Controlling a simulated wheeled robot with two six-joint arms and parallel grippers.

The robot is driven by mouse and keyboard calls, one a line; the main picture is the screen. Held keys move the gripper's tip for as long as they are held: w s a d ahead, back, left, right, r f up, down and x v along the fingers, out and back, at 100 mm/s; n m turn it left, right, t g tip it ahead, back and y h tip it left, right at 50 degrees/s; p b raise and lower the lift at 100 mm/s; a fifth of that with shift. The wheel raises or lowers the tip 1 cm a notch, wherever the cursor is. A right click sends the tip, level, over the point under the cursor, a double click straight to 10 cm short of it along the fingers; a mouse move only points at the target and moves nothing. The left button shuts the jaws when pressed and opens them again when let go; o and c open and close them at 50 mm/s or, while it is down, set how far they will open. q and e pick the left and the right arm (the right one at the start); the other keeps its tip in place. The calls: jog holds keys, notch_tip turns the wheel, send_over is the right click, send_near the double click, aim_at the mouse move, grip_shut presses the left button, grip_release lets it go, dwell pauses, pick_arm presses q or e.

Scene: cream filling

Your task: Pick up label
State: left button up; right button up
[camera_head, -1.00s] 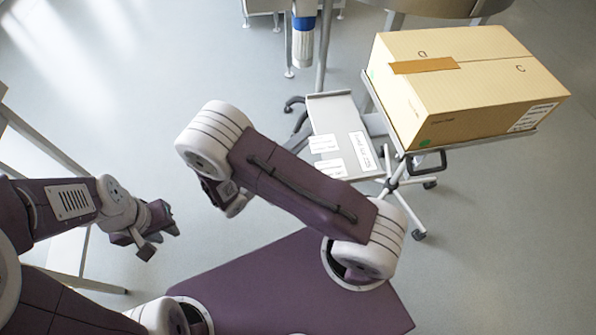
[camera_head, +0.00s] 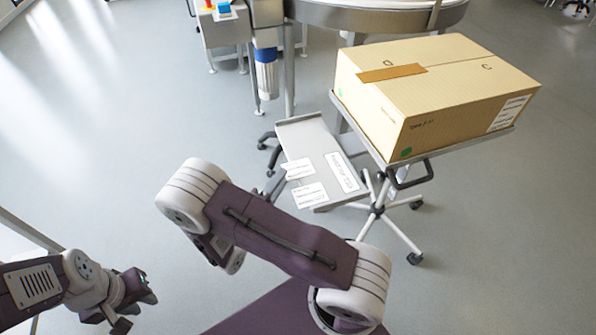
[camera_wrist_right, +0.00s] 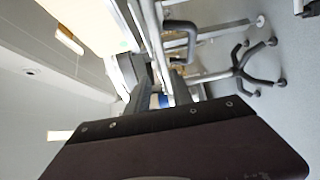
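Several white labels lie on a grey tray stand (camera_head: 318,133): a small label (camera_head: 299,168), another label (camera_head: 310,195) below it, and a longer label (camera_head: 341,172) to the right. My left gripper (camera_head: 136,307) is at the lower left in the head view, fingers apart and empty, far from the labels. My right arm reaches across the lower middle, left of and below the tray; its gripper is mostly hidden behind the arm there. In the right wrist view my right gripper (camera_wrist_right: 160,92) shows two dark fingers with a gap and nothing held between them.
A large cardboard box (camera_head: 440,90) stands on a wheeled cart (camera_head: 465,145) right of the tray. A black handle (camera_head: 410,175) sticks out from the cart. Metal machinery (camera_head: 375,14) is at the back. Grey floor is open at the left.

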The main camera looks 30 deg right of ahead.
jog(key=shift+x, duration=1.2)
grip_shut()
pick_arm(q)
jog(key=shift+f, duration=0.3)
